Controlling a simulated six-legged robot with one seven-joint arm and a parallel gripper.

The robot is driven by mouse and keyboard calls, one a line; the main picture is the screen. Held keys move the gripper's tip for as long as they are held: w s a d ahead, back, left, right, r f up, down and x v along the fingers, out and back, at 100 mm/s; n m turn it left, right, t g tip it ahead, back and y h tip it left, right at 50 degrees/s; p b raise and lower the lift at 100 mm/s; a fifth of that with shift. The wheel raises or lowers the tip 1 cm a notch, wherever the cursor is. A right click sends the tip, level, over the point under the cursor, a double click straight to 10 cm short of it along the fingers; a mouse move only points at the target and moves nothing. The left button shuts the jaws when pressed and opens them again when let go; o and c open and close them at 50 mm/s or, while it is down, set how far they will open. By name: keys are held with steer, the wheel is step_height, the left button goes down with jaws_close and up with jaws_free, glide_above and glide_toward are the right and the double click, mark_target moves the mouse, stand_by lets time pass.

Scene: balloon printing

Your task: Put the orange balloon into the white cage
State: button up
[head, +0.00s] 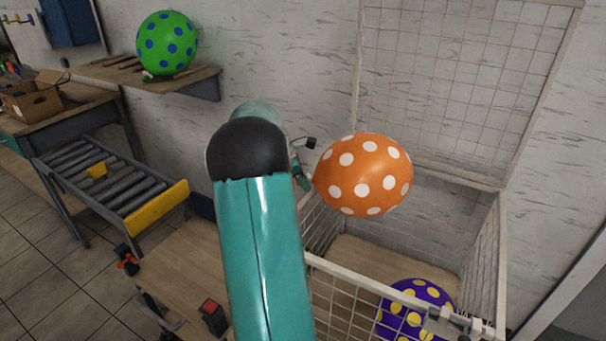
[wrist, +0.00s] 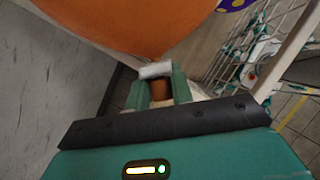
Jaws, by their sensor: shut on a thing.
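The orange balloon (head: 364,176) with white dots is held in the air over the white cage (head: 497,262), near its left side in the head view. In the wrist view the orange balloon (wrist: 140,25) fills the top of the picture. My gripper (wrist: 160,85) is shut on its neck end. In the head view my gripper (head: 301,172) is at the balloon's left edge, partly hidden by my teal arm. The cage is open at the top, with its mesh lid raised against the wall. A purple balloon (head: 408,312) with yellow dots lies inside the cage at the front.
A green balloon (head: 167,43) with blue dots sits on a wooden wall shelf (head: 205,78) at upper left. A roller conveyor (head: 110,180) with a yellow end stands below it. A cardboard box (head: 32,102) is at far left. The cage's back floor is clear.

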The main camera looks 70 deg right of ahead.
steer(key=shift+f, duration=0.1)
steer(key=o, duration=0.8)
steer(key=shift+o, duration=0.2)
steer(key=a+r, duration=0.6)
steer(key=a, duration=0.4)
steer(key=shift+w, duration=0.45)
